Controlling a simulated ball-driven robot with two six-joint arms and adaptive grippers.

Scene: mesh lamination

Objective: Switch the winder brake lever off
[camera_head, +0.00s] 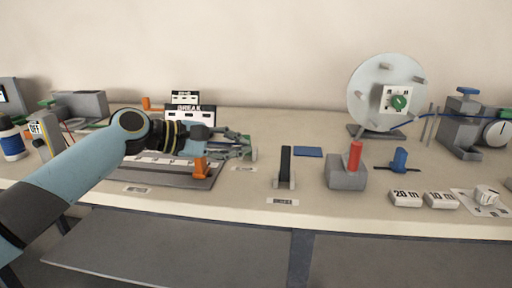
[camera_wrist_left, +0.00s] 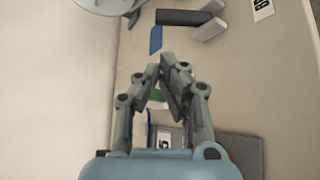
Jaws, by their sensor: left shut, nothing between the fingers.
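A black upright lever (camera_head: 285,163) stands in a small grey bracket with a label (camera_head: 283,201) in front of it; the label's text is too small to read. A red lever (camera_head: 354,156) rises from a grey block (camera_head: 346,177) to its right. I cannot tell which is the winder brake lever. My left gripper (camera_head: 252,151) is shut and empty, to the left of the black lever and apart from it. In the left wrist view the fingertips (camera_wrist_left: 166,62) meet, with the black lever (camera_wrist_left: 184,18) beyond them. My right gripper is not in view.
A flat blue pad (camera_head: 308,152) lies behind the black lever. A pale disc (camera_head: 382,72) with pegs stands at the back right. Blocks marked 20 m (camera_head: 405,198) and 10 m (camera_head: 441,200) lie at the front right. A grey tray (camera_head: 165,179) lies under my left arm.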

